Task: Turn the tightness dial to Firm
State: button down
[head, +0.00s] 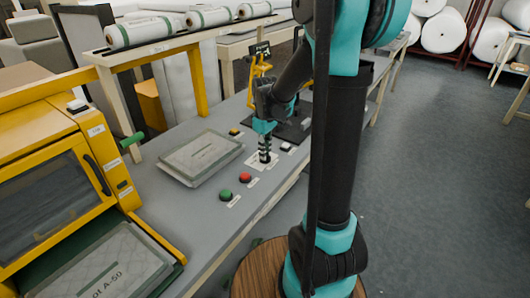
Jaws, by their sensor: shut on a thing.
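My gripper (265,155) points down at the grey bench, behind the red button in the head view. It is shut on the tightness dial, which its dark fingers almost wholly hide. A white dial plate (252,162) shows around the fingertips. The dial's pointer and the Firm mark are too small or covered to read, so I cannot tell the setting.
A red button (246,177) and a green button (226,195) stand nearer on the bench (190,215). A packed pad (200,157) lies left of the gripper. A yellow machine (55,165) stands at left. White rolls (130,33) lie on the shelf above.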

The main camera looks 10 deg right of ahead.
jog(key=m, duration=0.4)
jog(key=shift+m, duration=0.3)
jog(key=m, duration=0.5)
dwell(0.5)
jog(key=c, duration=1.6)
grip_release()
notch_tip(320, 180, up, 12)
